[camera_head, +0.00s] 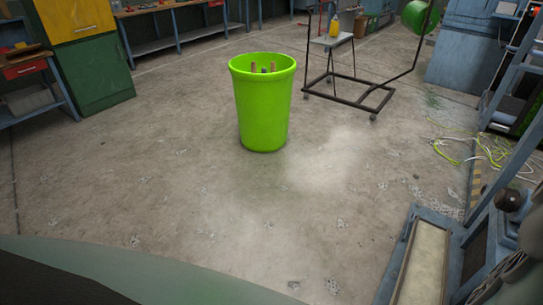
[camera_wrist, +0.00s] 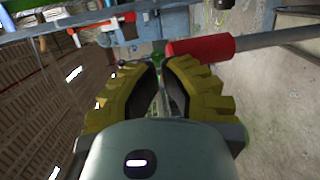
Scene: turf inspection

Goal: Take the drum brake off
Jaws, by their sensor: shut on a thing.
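My gripper (camera_wrist: 161,72) shows in the wrist view, with yellow ribbed fingers and dark inner pads. The fingers are close together on a thin grey and green thing (camera_wrist: 157,59), mostly hidden between them. I cannot tell whether this is the drum brake. A red cylinder (camera_wrist: 200,47) on a grey bar lies just beyond the right finger. I cannot tell whether it touches the fingers. I cannot pick out a drum brake for sure in either view. My gripper is not in the head view.
A bright green bin (camera_head: 262,110) with a few things inside stands on the concrete floor. A dark wheeled frame (camera_head: 362,90) is behind it. Blue-grey machinery (camera_head: 425,260) is at the lower right, near loose cables (camera_head: 485,150). The floor left of the bin is clear.

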